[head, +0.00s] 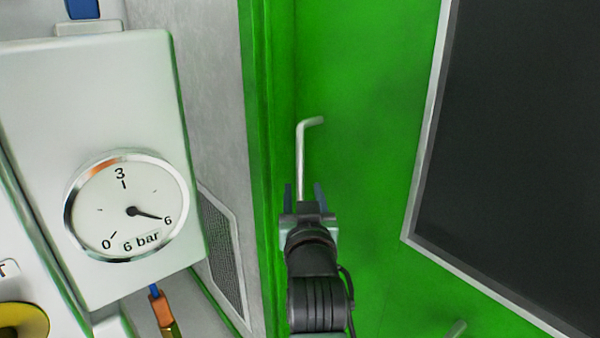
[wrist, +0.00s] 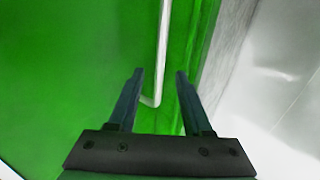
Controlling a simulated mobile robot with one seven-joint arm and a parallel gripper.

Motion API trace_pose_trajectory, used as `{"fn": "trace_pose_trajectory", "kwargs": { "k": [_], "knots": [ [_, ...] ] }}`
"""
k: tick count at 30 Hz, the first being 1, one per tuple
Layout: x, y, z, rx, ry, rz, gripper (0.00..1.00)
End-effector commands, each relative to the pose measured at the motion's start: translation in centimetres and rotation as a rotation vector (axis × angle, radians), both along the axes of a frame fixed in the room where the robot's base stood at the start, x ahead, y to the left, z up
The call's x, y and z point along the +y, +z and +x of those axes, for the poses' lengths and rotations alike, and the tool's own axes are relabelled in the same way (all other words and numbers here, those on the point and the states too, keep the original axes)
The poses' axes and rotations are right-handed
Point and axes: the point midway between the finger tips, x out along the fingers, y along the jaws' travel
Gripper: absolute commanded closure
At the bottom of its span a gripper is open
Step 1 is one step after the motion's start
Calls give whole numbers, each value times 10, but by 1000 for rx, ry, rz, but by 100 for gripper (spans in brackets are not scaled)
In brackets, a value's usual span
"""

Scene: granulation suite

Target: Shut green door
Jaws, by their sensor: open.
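The green door (head: 365,90) fills the middle and right of the head view, with a dark grey-framed panel in it. It also shows in the wrist view (wrist: 70,70). A pale bar handle (head: 301,155) stands upright near the door's left edge, its upper end bent to the right. In the wrist view the handle (wrist: 163,50) runs down between the fingers, and its bent lower end is near the left finger. My gripper (head: 304,190) is open, with a finger on each side of the handle's line. I cannot tell whether either finger touches it.
A green frame edge (head: 258,130) and a grey wall (head: 200,80) with a mesh vent (head: 220,250) lie left of the door. A white box with a 6 bar gauge (head: 127,208) stands at the left. A yellow ring (head: 25,322) shows at the lower left.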

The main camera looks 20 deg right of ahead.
Motion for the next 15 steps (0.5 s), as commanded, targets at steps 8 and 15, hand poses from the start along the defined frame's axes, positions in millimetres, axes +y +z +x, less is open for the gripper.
{"fn": "trace_pose_trajectory", "kwargs": {
  "k": [8,15],
  "knots": [
    [-13,0,43,1,0,-1,50],
    [-22,0,68,0,-1,-1,50]
  ]
}}
